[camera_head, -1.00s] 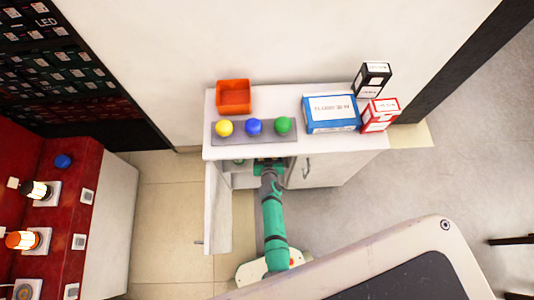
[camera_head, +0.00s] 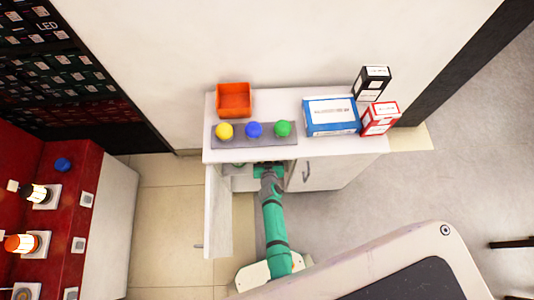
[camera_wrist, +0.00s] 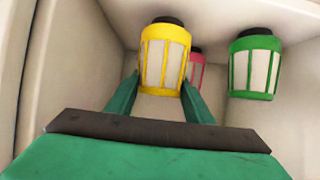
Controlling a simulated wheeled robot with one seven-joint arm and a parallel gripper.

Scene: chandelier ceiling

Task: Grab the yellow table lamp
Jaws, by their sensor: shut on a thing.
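The yellow table lamp (camera_wrist: 165,62) is in the wrist view, inside the white cabinet, with a yellow frame, pale panels and a dark cap. My gripper (camera_wrist: 160,92) has one finger on each side of the lamp's lower part and is shut on it. In the head view my gripper (camera_head: 268,170) reaches into the cabinet opening below the top. The lamp is hidden there by the cabinet top.
A green lamp (camera_wrist: 255,65) stands to the right in the cabinet, and a red lamp (camera_wrist: 195,68) is partly hidden behind the yellow one. The cabinet door (camera_head: 218,210) is open at left. Boxes (camera_head: 331,116) and an orange bin (camera_head: 234,99) sit on top.

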